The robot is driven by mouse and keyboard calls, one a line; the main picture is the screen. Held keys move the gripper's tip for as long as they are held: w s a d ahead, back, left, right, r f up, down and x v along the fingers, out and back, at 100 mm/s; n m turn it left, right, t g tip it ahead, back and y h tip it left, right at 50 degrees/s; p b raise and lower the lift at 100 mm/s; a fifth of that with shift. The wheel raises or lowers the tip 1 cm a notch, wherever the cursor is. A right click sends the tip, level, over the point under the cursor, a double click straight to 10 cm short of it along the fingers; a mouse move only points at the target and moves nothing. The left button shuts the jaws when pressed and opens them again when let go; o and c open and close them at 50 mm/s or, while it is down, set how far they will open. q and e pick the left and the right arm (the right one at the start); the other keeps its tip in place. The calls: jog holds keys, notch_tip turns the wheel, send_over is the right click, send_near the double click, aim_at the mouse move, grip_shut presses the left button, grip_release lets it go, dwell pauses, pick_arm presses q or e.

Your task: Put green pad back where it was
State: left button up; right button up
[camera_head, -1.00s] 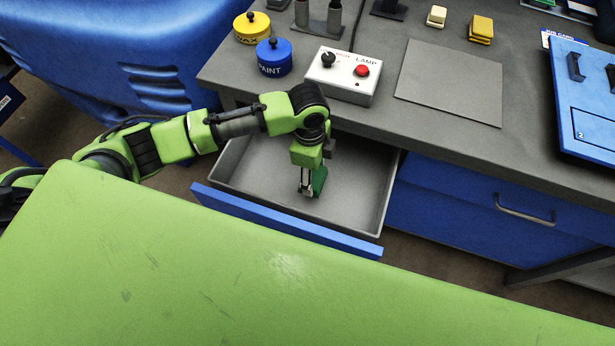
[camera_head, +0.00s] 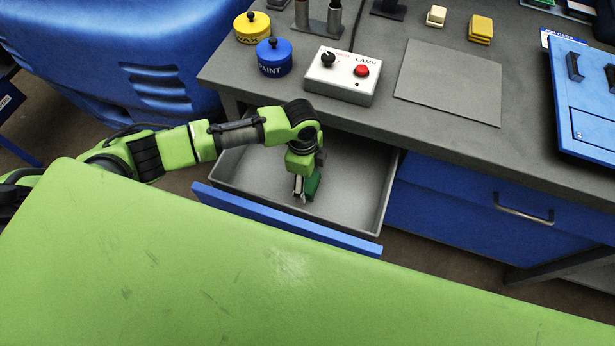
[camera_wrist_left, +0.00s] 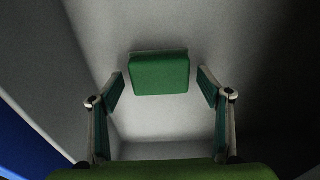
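The green pad (camera_wrist_left: 160,73) shows in the left wrist view as a rounded block with a pale edge along its top. It lies ahead of and between my left gripper's fingertips (camera_wrist_left: 161,88), with a clear gap on each side. The left gripper is open, and its finger faces are dark green. In the head view the left gripper (camera_head: 304,190) points down inside the open drawer (camera_head: 345,200). A green patch shows beside its pale finger there; I cannot tell if this is the pad or a finger face. My right gripper is not in view.
The drawer's blue front (camera_head: 285,220) and grey walls surround the gripper. The grey worktop (camera_head: 430,130) overhangs the back. On it are a lamp switch box (camera_head: 342,76), a blue paint pot (camera_head: 274,57), a yellow wax pot (camera_head: 252,27) and yellow blocks (camera_head: 480,29). The drawer's right half is clear.

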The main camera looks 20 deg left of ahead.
pick_arm(q)
notch_tip(320, 180, up, 12)
jog(key=shift+a+r, duration=0.2)
jog(key=shift+a, duration=0.15)
dwell(0.4)
dwell(0.4)
